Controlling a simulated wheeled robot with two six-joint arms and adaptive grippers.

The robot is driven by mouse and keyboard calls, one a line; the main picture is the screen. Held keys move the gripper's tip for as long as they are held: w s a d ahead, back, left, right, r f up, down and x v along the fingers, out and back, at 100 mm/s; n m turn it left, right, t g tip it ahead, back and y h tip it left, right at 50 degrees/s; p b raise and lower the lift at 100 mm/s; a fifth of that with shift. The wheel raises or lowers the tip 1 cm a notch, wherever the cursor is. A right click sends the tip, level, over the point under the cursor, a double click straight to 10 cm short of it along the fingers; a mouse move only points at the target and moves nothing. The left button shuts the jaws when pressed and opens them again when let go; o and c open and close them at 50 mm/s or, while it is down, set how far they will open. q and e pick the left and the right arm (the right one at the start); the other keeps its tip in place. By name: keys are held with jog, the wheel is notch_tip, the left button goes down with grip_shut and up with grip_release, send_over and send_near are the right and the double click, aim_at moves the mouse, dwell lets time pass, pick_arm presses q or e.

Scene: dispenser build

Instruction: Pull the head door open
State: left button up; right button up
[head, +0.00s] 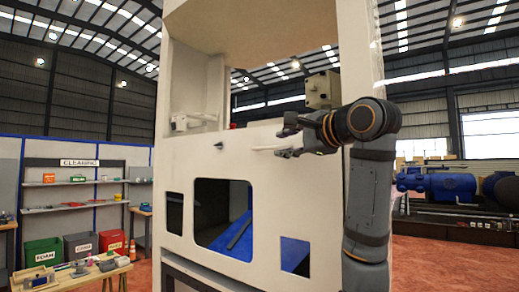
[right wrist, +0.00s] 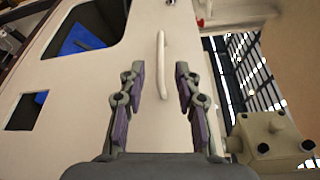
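The white dispenser cabinet (head: 215,165) fills the middle of the head view. Its front panel carries a pale bar handle (head: 266,148), and the panel looks closed and flush. My right gripper (head: 288,142) is in front of the panel at handle height. In the right wrist view the gripper (right wrist: 159,85) is open, with its two fingers apart. There the handle (right wrist: 162,65) appears between and beyond the fingertips, with visible gaps on both sides and no contact seen. My left gripper is in neither view.
The panel has a large window (head: 223,215) showing blue parts inside. A beige box-shaped unit (head: 322,90) is behind my right arm, also at the right of the wrist view (right wrist: 268,140). A wooden table (head: 75,275) and shelves stand at left, blue machinery (head: 440,185) at right.

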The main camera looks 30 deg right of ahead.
aim_at(267, 148)
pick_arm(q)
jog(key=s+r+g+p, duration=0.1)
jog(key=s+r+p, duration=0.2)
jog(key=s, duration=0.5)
pick_arm(e)
jog(key=w, duration=0.6)
jog(key=w+p, duration=0.1)
jog(key=w, duration=0.2)
jog(key=shift+f, duration=0.35)
jog(key=shift+w+f, duration=0.1)
jog(key=shift+w, duration=0.25)
jog(key=shift+s, duration=0.3)
jog(key=shift+s+a, duration=0.1)
jog(key=shift+s, duration=0.05)
jog(key=shift+c, duration=2.7)
jog(key=shift+w, duration=0.2)
grip_shut()
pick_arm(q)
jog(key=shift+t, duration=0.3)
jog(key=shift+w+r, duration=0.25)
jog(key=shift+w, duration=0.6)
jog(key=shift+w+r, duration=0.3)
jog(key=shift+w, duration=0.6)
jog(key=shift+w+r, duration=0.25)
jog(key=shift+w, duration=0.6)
